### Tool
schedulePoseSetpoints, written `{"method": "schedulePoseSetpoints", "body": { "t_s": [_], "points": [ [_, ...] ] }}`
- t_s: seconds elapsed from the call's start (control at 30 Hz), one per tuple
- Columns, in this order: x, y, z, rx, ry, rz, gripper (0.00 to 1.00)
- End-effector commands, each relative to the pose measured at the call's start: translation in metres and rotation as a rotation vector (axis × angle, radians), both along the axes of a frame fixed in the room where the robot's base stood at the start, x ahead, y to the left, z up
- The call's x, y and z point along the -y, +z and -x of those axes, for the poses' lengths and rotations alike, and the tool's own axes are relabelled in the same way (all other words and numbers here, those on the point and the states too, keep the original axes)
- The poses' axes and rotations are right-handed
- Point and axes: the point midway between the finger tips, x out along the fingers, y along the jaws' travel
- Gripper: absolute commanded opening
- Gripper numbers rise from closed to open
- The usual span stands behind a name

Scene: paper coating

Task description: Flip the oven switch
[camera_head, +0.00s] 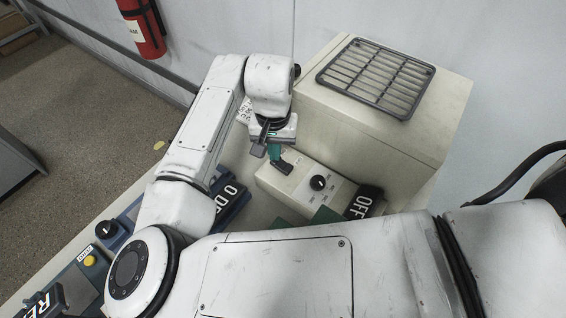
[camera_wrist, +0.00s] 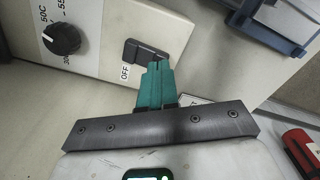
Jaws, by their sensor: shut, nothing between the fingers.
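The oven (camera_head: 385,150) is a cream box with a dark grille on top. Its lower front panel has a black switch, best seen in the wrist view (camera_wrist: 143,50), with a white OFF label beside it. In the head view the switch (camera_head: 283,166) lies just below my gripper (camera_head: 276,152). My gripper's teal fingers (camera_wrist: 157,66) are shut together with nothing between them. Their tips overlap the lower right edge of the switch in the wrist view. I cannot tell whether they touch it.
A round black temperature knob (camera_head: 318,183) is on the same panel. A dark OFF display (camera_head: 362,203) stands to its right. Blue devices (camera_head: 230,200) lie to the left on the bench, partly behind my arm. A red fire extinguisher (camera_head: 142,28) hangs on the wall.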

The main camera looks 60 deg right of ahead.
Motion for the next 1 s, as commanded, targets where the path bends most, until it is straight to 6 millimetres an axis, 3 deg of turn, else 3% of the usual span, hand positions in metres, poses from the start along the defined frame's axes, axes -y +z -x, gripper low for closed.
{"method": "schedulePoseSetpoints", "body": {
  "t_s": [0.73, 1.0],
  "points": [
    [-0.0001, -0.0112, 0.0005, -0.001, 0.0, 0.0, 0.0],
    [0.0, -0.0016, 0.0006, -0.001, 0.0, 0.0, 0.0]
  ]
}}
